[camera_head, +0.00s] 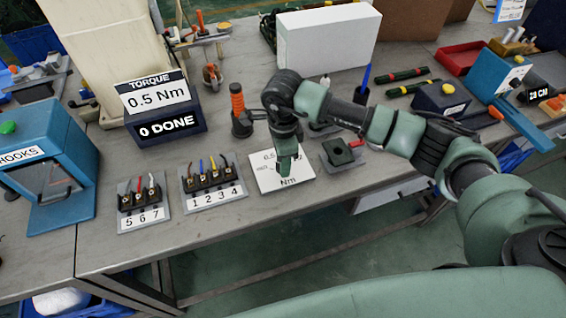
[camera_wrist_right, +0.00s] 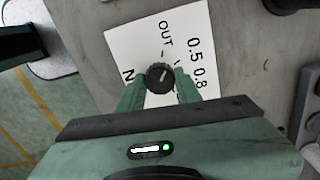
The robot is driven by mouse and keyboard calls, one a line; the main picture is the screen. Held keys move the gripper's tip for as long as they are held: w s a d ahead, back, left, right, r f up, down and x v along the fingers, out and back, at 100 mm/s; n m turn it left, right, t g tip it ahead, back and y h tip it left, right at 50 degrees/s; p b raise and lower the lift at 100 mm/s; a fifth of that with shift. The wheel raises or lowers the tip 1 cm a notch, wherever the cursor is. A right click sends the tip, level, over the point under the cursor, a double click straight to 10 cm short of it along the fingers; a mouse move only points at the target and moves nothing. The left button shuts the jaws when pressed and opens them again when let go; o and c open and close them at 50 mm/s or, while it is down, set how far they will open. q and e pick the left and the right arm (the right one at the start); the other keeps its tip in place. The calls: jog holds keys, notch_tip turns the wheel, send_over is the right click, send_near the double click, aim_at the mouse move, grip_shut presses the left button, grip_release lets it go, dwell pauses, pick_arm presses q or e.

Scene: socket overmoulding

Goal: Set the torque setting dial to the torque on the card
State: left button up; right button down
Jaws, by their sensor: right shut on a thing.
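The torque card (camera_head: 155,95) reads 0.5 Nm and sits above a black "0 DONE" display. The dial plate (camera_head: 266,183) is a white sheet on the bench's front edge. In the right wrist view the plate (camera_wrist_right: 134,52) carries the marks OUT, 0.5 and 0.8. The torque dial (camera_wrist_right: 159,77) is a round black knob on it. My right gripper (camera_head: 287,170) reaches down over the plate and hides the dial in the head view. Its fingers (camera_wrist_right: 159,92) are shut on the dial from both sides. I cannot tell where the dial points. My left gripper is not in view.
Left of the plate stand wire-holding blocks marked 1 2 3 4 (camera_head: 213,193) and 5 6 7 (camera_head: 144,208). An orange-handled tool (camera_head: 238,110) stands behind them. A grey block with a dark green top (camera_head: 343,153) is close right. A white box (camera_head: 327,45) stands behind.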

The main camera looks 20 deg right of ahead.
jog(key=m+b, duration=0.1)
jog(key=m, duration=0.4)
jog(key=shift+b, duration=0.4)
jog(key=shift+r, duration=0.1)
jog(key=c, duration=1)
grip_release()
jog(key=shift+o, duration=0.2)
notch_tip(320, 180, up, 8)
jog(key=shift+f+b, duration=0.1)
jog(key=shift+b, duration=0.35)
